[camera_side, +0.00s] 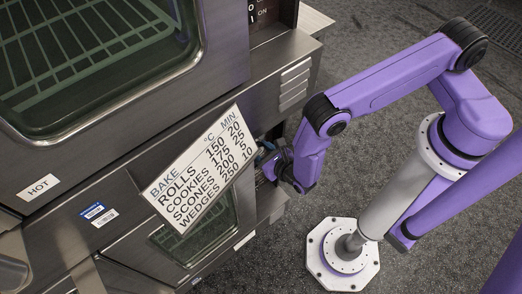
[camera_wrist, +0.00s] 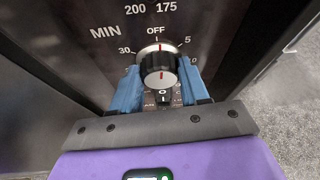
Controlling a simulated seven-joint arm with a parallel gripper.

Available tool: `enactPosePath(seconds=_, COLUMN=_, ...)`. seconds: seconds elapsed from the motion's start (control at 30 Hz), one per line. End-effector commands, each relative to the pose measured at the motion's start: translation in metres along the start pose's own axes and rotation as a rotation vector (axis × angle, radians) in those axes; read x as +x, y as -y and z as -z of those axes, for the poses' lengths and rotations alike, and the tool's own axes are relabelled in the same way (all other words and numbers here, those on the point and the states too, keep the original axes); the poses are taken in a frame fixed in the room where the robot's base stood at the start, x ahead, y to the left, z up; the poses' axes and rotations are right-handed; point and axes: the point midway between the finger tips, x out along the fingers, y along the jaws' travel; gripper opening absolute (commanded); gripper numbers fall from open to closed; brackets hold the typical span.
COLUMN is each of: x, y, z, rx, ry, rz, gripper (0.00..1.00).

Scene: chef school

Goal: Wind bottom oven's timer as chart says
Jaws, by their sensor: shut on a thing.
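The timer knob (camera_wrist: 160,68), black with a silver face and a red pointer line, sits on the dark panel marked MIN. Its pointer stands at or very near OFF; 30 is to its left and 5 to its right. My gripper (camera_wrist: 161,90) has its blue fingers on either side of the knob, shut on it. In the side view my gripper (camera_side: 266,150) is partly hidden behind the chart. The white chart (camera_side: 201,170) reads: rolls 150 °C, 20 min; cookies 175, 25; scones 200, 5; wedges 250, 10. The bottom oven (camera_side: 130,250) is partly covered by the chart.
Numbers 200 and 175 show above the timer, but that dial's pointer is out of view. A small O/I switch (camera_wrist: 164,97) sits just below the knob. The top oven (camera_side: 95,60) bears a HOT label (camera_side: 38,187). Open floor (camera_side: 400,250) lies to the right.

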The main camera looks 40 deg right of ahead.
Motion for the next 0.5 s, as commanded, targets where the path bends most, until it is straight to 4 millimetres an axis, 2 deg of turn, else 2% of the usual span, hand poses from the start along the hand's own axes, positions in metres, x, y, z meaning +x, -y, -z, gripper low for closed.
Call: enactPosePath(seconds=0.5, x=0.0020, y=0.0046, z=0.0005, rx=0.398, ry=-0.001, rz=-0.163, gripper=0.14)
